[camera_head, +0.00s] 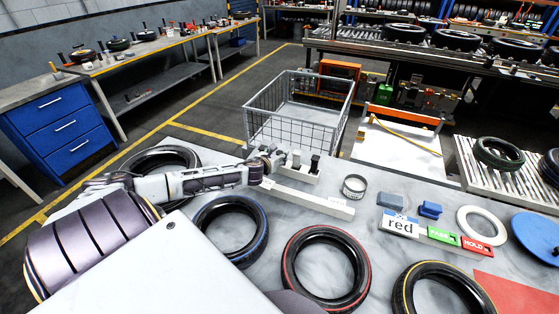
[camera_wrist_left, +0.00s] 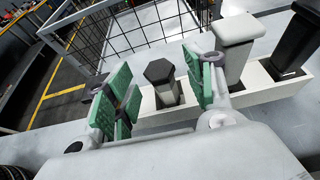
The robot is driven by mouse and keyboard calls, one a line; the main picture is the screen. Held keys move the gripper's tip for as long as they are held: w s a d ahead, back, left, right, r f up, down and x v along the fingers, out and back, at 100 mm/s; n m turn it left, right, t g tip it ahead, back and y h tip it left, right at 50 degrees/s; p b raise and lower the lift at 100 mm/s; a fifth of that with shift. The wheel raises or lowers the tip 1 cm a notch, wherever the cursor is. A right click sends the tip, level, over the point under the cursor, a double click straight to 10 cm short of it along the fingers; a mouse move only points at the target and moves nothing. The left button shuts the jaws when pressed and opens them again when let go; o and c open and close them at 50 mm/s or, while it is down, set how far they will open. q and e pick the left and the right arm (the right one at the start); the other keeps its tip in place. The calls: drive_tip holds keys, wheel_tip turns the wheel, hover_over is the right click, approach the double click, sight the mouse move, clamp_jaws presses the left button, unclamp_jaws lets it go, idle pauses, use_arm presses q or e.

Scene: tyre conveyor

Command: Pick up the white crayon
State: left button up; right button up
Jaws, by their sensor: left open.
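A white crayon (camera_wrist_left: 235,38) with a squared top stands upright in a pale holder (camera_wrist_left: 262,98) in the left wrist view. It is just right of the right-hand finger, outside the jaws. A dark grey hexagonal-topped crayon (camera_wrist_left: 160,82) stands in the same holder, seen between the fingers. A black crayon (camera_wrist_left: 294,42) stands at the far right. My left gripper (camera_wrist_left: 162,92) is open, with green pads and nothing held. In the head view my left gripper (camera_head: 262,163) is beside the holder's left end, and the white crayon (camera_head: 297,158) is small there. My right gripper is not in view.
A wire basket (camera_head: 298,105) stands behind the holder. A long white bar (camera_head: 310,200) lies in front.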

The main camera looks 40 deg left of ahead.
use_arm(q)
drive_tip(key=shift+x, duration=1.3)
drive_tip(key=shift+c, duration=0.3)
drive_tip(key=c, duration=1.1)
drive_tip(key=shift+r, duration=0.25)
drive_tip(key=shift+r+b, duration=0.3)
drive_tip(key=shift+r, duration=4.45)
